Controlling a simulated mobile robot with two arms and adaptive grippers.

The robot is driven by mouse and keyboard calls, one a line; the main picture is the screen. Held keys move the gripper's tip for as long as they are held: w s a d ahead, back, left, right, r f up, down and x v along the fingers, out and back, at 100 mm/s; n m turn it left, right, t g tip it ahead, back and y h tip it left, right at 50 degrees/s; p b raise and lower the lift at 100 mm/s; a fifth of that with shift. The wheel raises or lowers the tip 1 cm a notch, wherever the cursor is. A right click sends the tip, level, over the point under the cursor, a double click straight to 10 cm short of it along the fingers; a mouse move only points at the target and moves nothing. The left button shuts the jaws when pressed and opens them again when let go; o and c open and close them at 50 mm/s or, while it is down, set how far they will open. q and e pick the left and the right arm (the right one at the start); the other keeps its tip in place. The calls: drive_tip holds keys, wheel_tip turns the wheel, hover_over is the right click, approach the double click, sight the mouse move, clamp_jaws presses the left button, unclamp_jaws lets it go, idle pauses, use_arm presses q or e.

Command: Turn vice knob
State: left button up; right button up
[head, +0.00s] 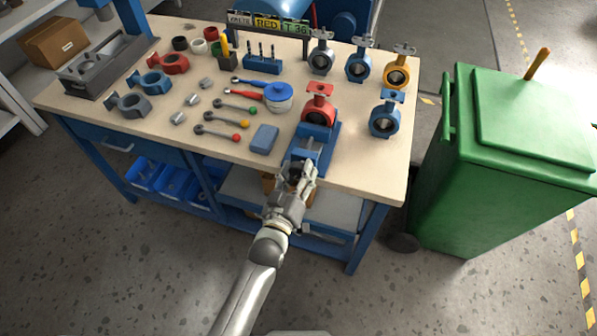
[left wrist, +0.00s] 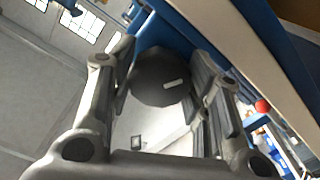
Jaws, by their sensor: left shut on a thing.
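The blue vice (head: 306,150) is at the front edge of the workbench, with a red butterfly valve body (head: 318,108) standing at its jaws. My left gripper (head: 299,177) reaches the front of the vice from below. In the left wrist view, the dark round vice knob (left wrist: 160,76), with a small pale mark, sits between the fingers of my left gripper (left wrist: 161,92), which is shut on it. In the head view the gripper mostly hides the knob. My right gripper is not in view.
The workbench (head: 345,170) holds a blue block (head: 265,138), rods with coloured ball ends (head: 222,133), a blue-lidded tub (head: 278,95) and several valve bodies (head: 385,115). A green bin (head: 515,150) stands close to its right. The floor in front is clear.

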use_arm(q)
drive_tip(key=o, duration=1)
drive_tip(key=v, duration=1.2)
drive_tip(key=s+a+f+m+g+y, duration=0.1)
drive_tip(key=s+a+f+g, duration=0.15)
drive_tip(key=f, duration=0.65)
drive_tip(key=s+a+f+m+g+y, duration=0.1)
drive_tip(key=s+f+g, duration=0.25)
drive_tip(key=f, duration=0.55)
drive_tip(key=s+a+f+m+g, duration=0.15)
drive_tip(key=s+f, duration=0.25)
drive_tip(key=f, duration=0.6)
drive_tip(key=s+a+f+g+y, duration=0.1)
drive_tip(key=s+a+f+g, duration=0.2)
drive_tip(key=s+a+f, duration=0.2)
drive_tip(key=s+a+f+g+y, duration=0.1)
drive_tip(key=s+a+f, duration=0.4)
drive_tip(key=s, duration=0.6)
drive_tip(key=s+a+f+g+y, duration=0.1)
drive_tip(key=s+a+f+g, duration=0.3)
drive_tip(key=s, duration=0.4)
drive_tip(key=shift+a+f+m+g+y, duration=0.15)
drive_tip(key=shift+a+f+m+g, duration=0.05)
drive_tip(key=shift+f, duration=0.3)
drive_tip(key=shift+a+f+m+g+y, duration=0.15)
drive_tip(key=shift+a+f, duration=0.1)
drive_tip(key=shift+f, duration=0.25)
